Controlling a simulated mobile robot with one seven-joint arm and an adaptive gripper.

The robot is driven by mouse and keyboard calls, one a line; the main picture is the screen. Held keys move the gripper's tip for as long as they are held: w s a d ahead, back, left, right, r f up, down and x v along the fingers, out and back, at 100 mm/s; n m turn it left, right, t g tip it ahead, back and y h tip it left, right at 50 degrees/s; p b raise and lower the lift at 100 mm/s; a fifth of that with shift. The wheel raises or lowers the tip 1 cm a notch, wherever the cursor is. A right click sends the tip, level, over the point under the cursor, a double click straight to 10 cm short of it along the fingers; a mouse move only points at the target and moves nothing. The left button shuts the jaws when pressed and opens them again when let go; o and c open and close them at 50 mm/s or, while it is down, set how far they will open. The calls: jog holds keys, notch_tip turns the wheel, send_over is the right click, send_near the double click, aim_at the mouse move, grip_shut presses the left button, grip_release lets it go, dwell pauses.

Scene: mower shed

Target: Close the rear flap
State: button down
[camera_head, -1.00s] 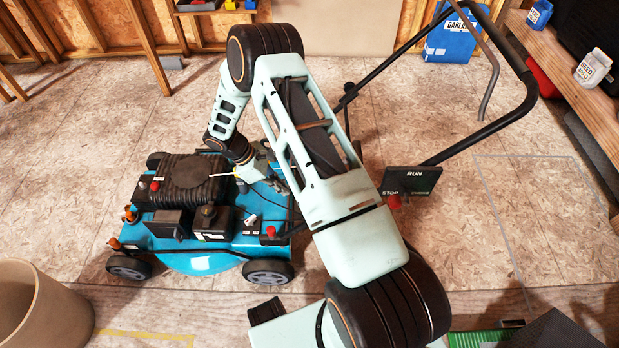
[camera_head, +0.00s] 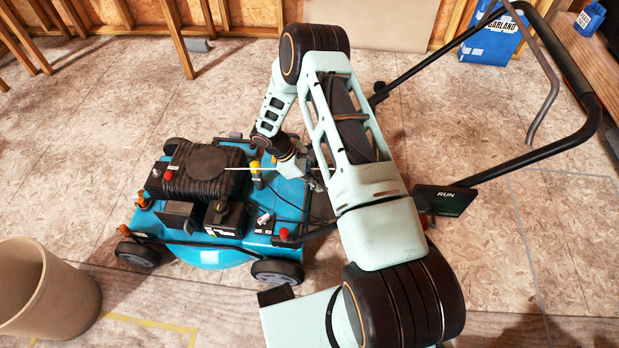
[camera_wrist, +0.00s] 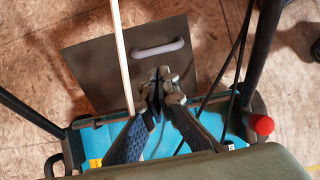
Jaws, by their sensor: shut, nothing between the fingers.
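The rear flap (camera_wrist: 100,65) is a flat dark grey panel with a curved grey handle (camera_wrist: 158,48). In the wrist view it extends beyond a dark bar at the edge of the blue mower deck. Its exact angle is hard to tell. My gripper (camera_wrist: 160,76) is shut and empty, its fingertips overlapping the panel just below the handle in the picture; I cannot tell whether they touch it. In the head view, my gripper (camera_head: 316,183) is at the right end of the blue mower (camera_head: 215,254), and my arm hides much of that area.
The mower's black push handle (camera_head: 510,158) rises at the right with a RUN/STOP box (camera_head: 444,201). A thin pale rod (camera_wrist: 122,55) and dark cables pass close to my fingers. A red knob (camera_wrist: 262,125) is nearby. A tan bin (camera_head: 45,300) stands at front left.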

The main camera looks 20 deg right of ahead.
aim_at(329, 204)
jog(key=x, duration=0.3)
jog(key=d+b+x, duration=0.1)
jog(key=x, duration=0.1)
jog(key=shift+s+r, duration=0.15)
jog(key=shift+s, duration=0.05)
jog(key=shift+d, duration=0.15)
jog(key=shift+s+d+y, duration=0.15)
jog(key=shift+d+y, duration=0.1)
jog(key=shift+y, duration=0.05)
